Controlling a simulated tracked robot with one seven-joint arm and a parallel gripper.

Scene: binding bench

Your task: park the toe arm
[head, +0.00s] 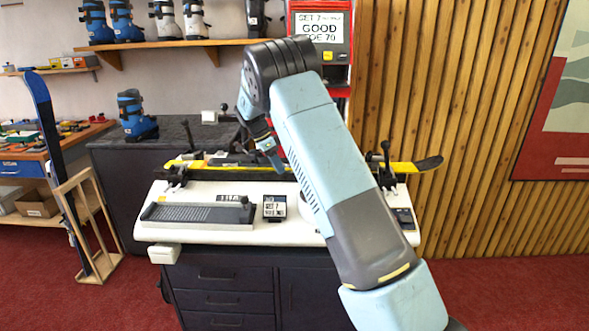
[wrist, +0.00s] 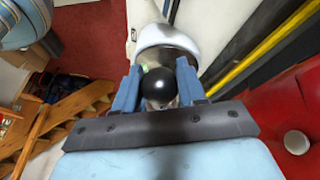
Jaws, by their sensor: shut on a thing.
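In the wrist view, my gripper (wrist: 158,80) has its two blue fingers on either side of a black ball knob (wrist: 157,86) and is shut on it. A pale, rounded metal part (wrist: 166,45) lies just beyond the knob. I cannot tell for sure whether this knob belongs to the toe arm. In the head view, my gripper (head: 273,157) points down over the back of the white bench machine (head: 240,232), near the yellow ski (head: 413,166). My own arm hides the knob there and part of the machine.
Black-knobbed levers stand at the machine's left (head: 188,140) and right (head: 386,153). A small sign (head: 274,207) sits on its front. A red cabinet (head: 338,75) with a screen reading "GOOD" stands behind. A blue ski in a wooden rack (head: 90,225) is at left.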

